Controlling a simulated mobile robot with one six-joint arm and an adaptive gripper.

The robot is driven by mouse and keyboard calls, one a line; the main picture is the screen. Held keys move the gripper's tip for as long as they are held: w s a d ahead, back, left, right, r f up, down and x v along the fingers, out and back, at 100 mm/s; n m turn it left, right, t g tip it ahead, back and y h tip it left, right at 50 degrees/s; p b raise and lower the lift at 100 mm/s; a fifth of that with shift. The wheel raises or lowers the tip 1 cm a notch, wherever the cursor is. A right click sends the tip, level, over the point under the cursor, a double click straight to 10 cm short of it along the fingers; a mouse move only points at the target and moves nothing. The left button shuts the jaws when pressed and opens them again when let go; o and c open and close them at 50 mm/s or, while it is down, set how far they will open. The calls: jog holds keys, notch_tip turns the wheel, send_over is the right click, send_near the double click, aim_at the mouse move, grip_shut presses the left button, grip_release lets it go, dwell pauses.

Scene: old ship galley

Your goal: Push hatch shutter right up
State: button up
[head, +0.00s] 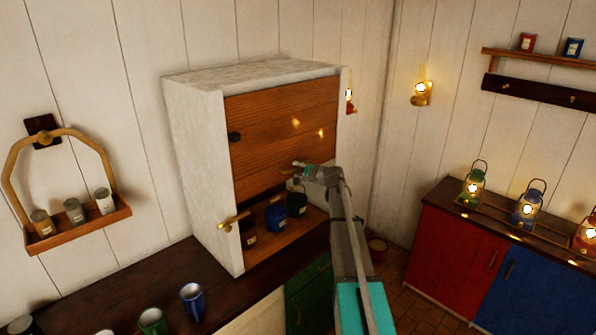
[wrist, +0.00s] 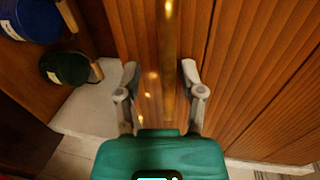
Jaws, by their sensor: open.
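The hatch shutter (head: 280,125) is a panel of wooden boards in a white box-like frame (head: 195,130) on the counter. It covers the upper part of the opening, and its lower part is open. My gripper (head: 300,168) is in front of the shutter's lower right part. In the wrist view my gripper (wrist: 160,72) is open, with one finger on each side of a brass bar (wrist: 168,50) that runs along the shutter boards (wrist: 235,60). I cannot tell whether the fingers touch the bar or the boards.
Inside the open lower part stand a dark mug (head: 248,238), a blue mug (head: 276,217) and a green mug (head: 297,205). A brass piece (head: 232,222) sticks out at the frame's left edge. More mugs stand on the counter (head: 130,285). Lit lanterns (head: 527,208) stand on cabinets at right.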

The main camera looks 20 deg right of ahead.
jog(key=shift+f+b, duration=12.8)
jog(key=shift+f, duration=0.2)
jog(key=p+v, duration=0.3)
jog(key=v, duration=1.1)
jog(key=a+f+n+g+b, duration=0.1)
jog(key=a+f, duration=0.1)
jog(key=a, duration=0.3)
jog(key=shift+s+a+f+n+g+y, duration=0.3)
jog(key=shift+s+a+f+n+y, duration=0.05)
jog(key=shift+s+a+n+y, duration=0.05)
